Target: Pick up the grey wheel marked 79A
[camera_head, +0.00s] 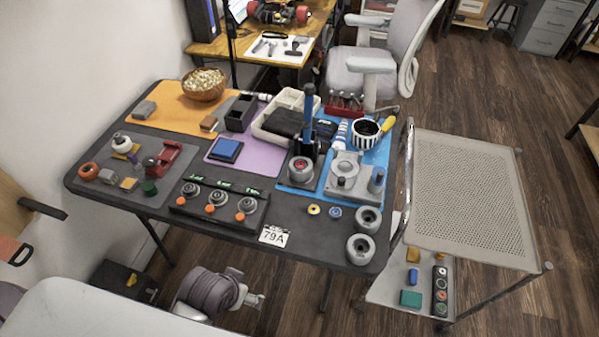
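A white card reading 79A (274,236) lies at the front edge of the dark table. Right of it, two grey wheels with dark hubs stand at the table's front right corner, one farther back (369,219) and one nearer the edge (361,249). Another grey wheel with a red centre (300,170) sits on the blue mat (318,185). Any marking on the wheels is too small to read. Neither of my grippers is in view.
On the table (338,223), a black holder (215,211) with round parts is left of the card. A metal fixture (352,180) stands behind the corner wheels. A perforated metal cart (470,190) adjoins the table's right side; its top is empty.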

